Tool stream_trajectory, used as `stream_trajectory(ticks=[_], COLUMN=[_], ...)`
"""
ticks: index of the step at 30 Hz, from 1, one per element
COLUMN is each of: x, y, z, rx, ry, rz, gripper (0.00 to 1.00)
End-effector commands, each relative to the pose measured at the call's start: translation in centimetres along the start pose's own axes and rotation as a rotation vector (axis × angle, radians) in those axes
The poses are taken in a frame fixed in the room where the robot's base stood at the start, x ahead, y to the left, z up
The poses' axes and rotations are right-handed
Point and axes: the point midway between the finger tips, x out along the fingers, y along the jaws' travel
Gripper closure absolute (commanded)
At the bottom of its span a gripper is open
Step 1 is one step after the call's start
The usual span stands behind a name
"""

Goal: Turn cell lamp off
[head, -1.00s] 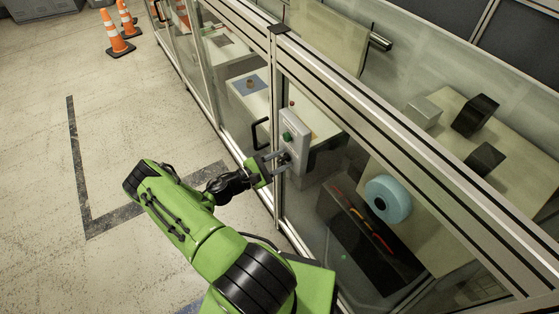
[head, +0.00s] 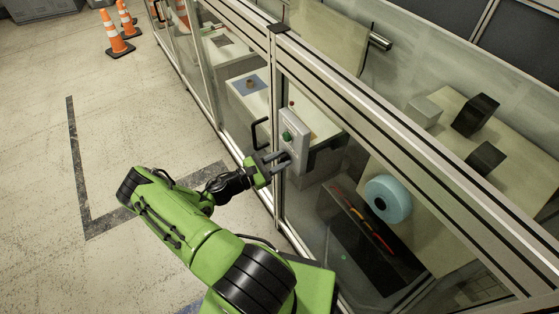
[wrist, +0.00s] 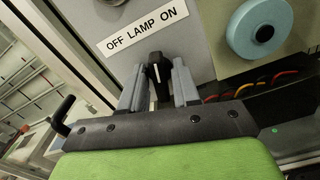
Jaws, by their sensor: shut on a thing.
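The lamp switch is a black knob (wrist: 157,72) with a white pointer line, on a grey control box (head: 295,128) fixed to the cell's frame post. A label (wrist: 142,30) reading "OFF LAMP ON" is above it in the wrist view. The pointer stands about upright in that picture, while the label slants. My gripper (head: 280,160) is at the lower part of the box. Its two grey fingers (wrist: 158,88) are shut on the knob, one on each side. The knob is hidden by the fingers in the head view. A green button (head: 287,136) sits higher on the box.
Clear panels and aluminium rails (head: 400,125) run along the cell. A black door handle (head: 257,132) is left of the box. Behind the panel are a blue disc (head: 388,199) and red and yellow cables (head: 375,236). Traffic cones (head: 115,35) stand far left on open floor.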

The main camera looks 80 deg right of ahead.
Motion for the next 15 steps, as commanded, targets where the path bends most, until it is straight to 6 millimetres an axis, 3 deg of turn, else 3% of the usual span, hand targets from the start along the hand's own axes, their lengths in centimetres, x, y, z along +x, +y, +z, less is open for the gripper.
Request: stream_trajectory(ticks=[15], x=[-0.05], y=[0.08], z=[-0.01], rx=[-0.481], ry=[0.001], rz=[0.002], gripper=[0.99])
